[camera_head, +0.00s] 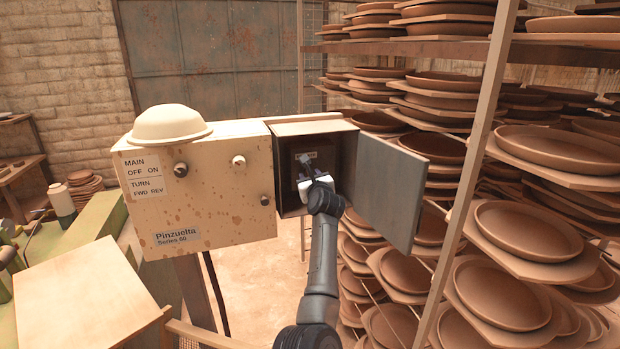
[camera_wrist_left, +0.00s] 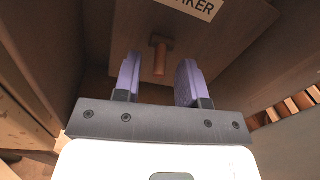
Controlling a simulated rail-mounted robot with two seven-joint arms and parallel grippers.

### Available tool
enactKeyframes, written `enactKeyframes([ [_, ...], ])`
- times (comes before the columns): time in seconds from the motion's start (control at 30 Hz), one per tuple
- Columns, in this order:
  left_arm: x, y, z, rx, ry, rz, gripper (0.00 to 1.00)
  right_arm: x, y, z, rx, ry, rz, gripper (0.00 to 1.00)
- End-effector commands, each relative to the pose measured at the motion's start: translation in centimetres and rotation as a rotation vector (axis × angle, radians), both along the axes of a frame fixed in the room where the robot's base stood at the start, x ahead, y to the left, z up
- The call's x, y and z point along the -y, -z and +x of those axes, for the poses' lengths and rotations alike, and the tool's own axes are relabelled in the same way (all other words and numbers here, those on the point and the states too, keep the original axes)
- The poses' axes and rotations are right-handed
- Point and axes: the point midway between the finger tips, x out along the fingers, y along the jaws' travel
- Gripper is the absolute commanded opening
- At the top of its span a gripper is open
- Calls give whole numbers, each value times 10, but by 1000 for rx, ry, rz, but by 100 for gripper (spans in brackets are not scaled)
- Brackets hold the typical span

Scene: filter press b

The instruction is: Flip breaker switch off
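The breaker switch is a small brown lever (camera_wrist_left: 160,56) on a brown breaker panel (camera_wrist_left: 222,40), under a label whose visible part reads "AKER". The panel sits inside an open electrical box (camera_head: 285,165) in the head view. My left gripper (camera_head: 310,180) reaches into this box. In the wrist view the left gripper (camera_wrist_left: 158,76) is open, with one purple finger on each side of the lever's line. The lever hangs downward between and just beyond the fingertips, with no visible contact. In the head view the gripper partly hides the lever. My right gripper is not in view.
The box's grey door (camera_head: 388,190) stands open to the right of my arm. A control cabinet (camera_head: 215,200) with knobs and a bowl (camera_head: 168,123) on top is to the left. Racks of clay plates (camera_head: 520,240) fill the right side.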

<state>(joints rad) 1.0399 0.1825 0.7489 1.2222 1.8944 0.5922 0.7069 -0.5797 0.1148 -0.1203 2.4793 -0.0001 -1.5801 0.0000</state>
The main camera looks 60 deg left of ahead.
Motion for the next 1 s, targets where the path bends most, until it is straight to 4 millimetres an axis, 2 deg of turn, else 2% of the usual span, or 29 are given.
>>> enactKeyframes([
  [0.37, -3, 0, 1, -1, 0, 0, 38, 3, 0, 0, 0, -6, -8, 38],
  [0.77, -3, 0, 1, 0, 0, 0, 1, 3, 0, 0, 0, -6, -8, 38],
  [1.0, -3, 1, 1, 0, -1, 3, 0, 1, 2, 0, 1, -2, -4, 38],
])
